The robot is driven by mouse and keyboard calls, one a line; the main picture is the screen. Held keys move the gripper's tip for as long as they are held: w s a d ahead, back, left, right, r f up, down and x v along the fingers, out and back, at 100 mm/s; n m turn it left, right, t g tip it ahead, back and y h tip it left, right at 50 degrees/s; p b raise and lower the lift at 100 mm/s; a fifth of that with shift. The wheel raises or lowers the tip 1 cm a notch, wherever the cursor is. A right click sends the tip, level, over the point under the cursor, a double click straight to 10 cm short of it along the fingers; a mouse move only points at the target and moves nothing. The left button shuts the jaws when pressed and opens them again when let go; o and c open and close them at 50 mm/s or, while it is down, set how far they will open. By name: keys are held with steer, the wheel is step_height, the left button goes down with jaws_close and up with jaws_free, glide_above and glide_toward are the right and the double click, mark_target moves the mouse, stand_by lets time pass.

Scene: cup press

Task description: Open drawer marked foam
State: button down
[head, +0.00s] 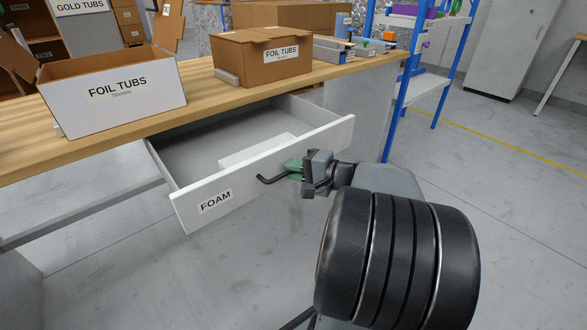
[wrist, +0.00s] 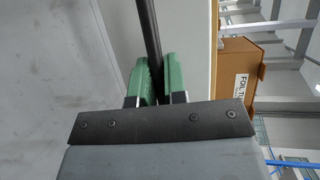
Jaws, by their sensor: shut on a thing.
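The drawer marked FOAM (head: 262,172) stands pulled out from under the wooden bench, with its grey inside showing. A pale flat block (head: 257,150) lies in it near the front. The dark bar handle (head: 270,180) is on the drawer front, right of the FOAM label (head: 215,201). My gripper (head: 294,168) is shut on the handle. In the wrist view the green fingers of my gripper (wrist: 158,80) close on both sides of the dark handle bar (wrist: 150,30).
On the bench (head: 203,97) stand a white-fronted FOIL TUBS box (head: 115,95) and a closed brown FOIL TUBS carton (head: 262,57). A blue-framed shelf (head: 397,105) stands to the right of the bench. The floor in front of the drawer is clear.

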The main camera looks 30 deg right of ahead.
steer(key=c, duration=1.5)
jaws_free()
steer(key=shift+o, duration=0.2)
steer(key=p+v, duration=0.4)
steer(key=v, duration=0.9)
steer(key=shift+s+d, duration=0.25)
steer(key=shift+s, duration=0.05)
steer(key=shift+r, duration=0.2)
steer(key=w+a+r+n+g+h+p, duration=0.15)
steer(key=a+r+n+g+p, duration=0.45)
steer(key=a+r+g+p, duration=1.1)
steer(key=a+r+n+t+h+p, duration=0.2)
steer(key=r+p, duration=0.3)
steer(key=p, duration=0.4)
steer(key=w+a+r+n+t+h+p, duration=0.1)
steer(key=r+n+t+h+p, duration=0.3)
steer(key=p, duration=0.5)
steer(key=shift+w+a+r+n+t, duration=0.3)
steer(key=shift+a+r+n, duration=0.15)
steer(key=shift+r, duration=0.5)
